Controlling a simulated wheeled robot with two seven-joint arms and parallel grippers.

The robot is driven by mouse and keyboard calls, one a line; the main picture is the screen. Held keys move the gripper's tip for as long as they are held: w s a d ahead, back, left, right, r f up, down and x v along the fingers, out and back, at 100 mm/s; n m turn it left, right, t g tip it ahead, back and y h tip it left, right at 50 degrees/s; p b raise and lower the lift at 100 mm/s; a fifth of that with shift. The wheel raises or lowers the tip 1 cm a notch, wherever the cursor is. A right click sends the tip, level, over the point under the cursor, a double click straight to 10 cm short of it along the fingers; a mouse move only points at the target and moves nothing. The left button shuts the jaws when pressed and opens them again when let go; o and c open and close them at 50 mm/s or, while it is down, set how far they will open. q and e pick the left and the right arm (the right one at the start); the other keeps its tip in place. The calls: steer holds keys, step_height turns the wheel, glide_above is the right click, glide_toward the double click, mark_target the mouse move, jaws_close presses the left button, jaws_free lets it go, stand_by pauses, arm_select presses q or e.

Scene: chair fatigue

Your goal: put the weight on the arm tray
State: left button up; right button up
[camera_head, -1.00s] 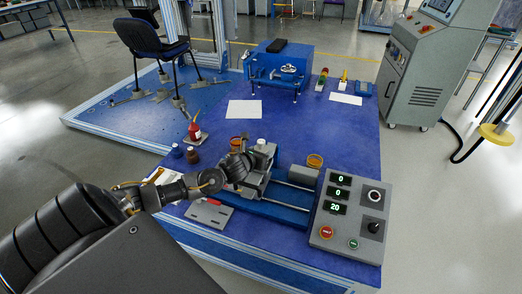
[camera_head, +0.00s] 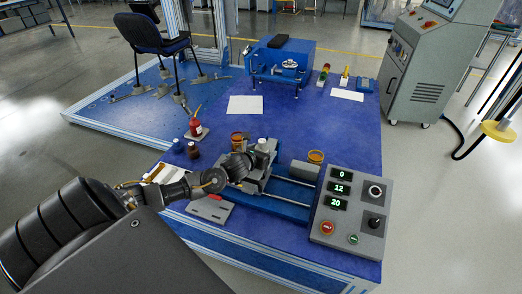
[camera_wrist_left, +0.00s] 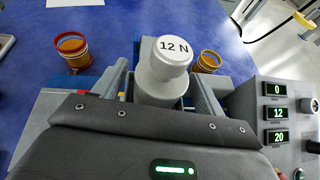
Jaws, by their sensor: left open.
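The weight (camera_head: 263,146) is a light grey knobbed cylinder. It also shows in the left wrist view (camera_wrist_left: 165,72), upright and marked "12 N". It appears to stand on the arm tray (camera_head: 256,184), a grey carriage on the blue rail unit; its base is hidden by my dark gripper body in the left wrist view. My left gripper (camera_head: 250,160) is open, low and close beside the weight on its left. Contact between fingers and weight cannot be told. My right gripper is not in view.
A control panel (camera_head: 348,214) right of the rails reads 0, 12, 20. White sheets (camera_head: 245,104) lie farther back. The blue tabletop's middle is clear.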

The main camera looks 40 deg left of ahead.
arm_select(q)
steer(key=shift+r, duration=0.2)
steer(key=v, duration=1.2)
steer(key=shift+p, duration=0.35)
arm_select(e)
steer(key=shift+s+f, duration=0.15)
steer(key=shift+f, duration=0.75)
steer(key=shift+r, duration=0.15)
